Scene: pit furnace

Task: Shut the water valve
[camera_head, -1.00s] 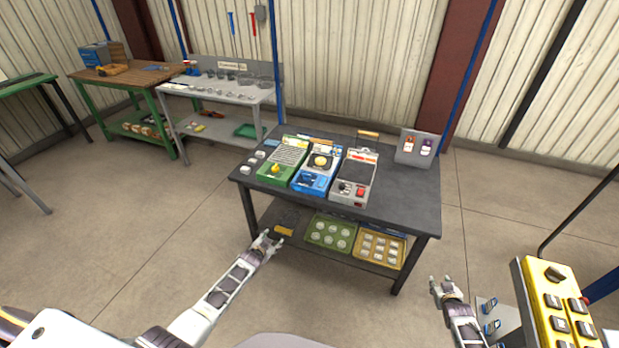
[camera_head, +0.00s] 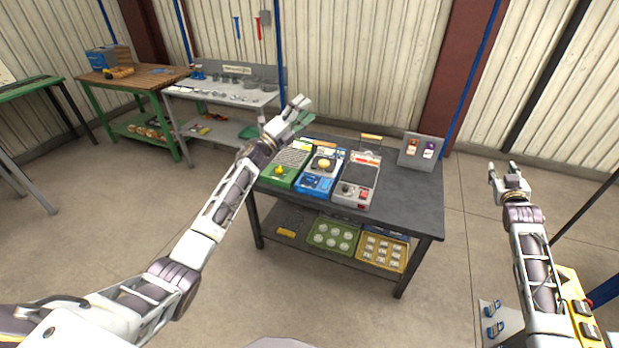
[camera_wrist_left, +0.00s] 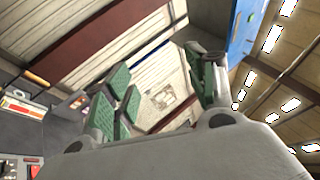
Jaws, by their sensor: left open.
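I cannot pick out a water valve in either view. My left gripper (camera_head: 301,112) is open and empty, raised over the back left of the black table (camera_head: 405,205). In the left wrist view its green-padded fingers (camera_wrist_left: 160,85) stand apart with nothing between them. My right gripper (camera_head: 502,170) is open and empty, to the right of the table over the floor. On the table stand a green device (camera_head: 283,172) with a yellow knob, a blue device (camera_head: 318,178) with a yellow button, and a grey device (camera_head: 357,185) with a red switch.
A grey stand (camera_head: 420,150) with small bottles is at the table's back right. Green (camera_head: 333,237) and yellow (camera_head: 384,250) trays sit on the lower shelf. A yellow button box (camera_head: 578,305) is partly behind my right arm. Workbenches stand at back left. The left floor is clear.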

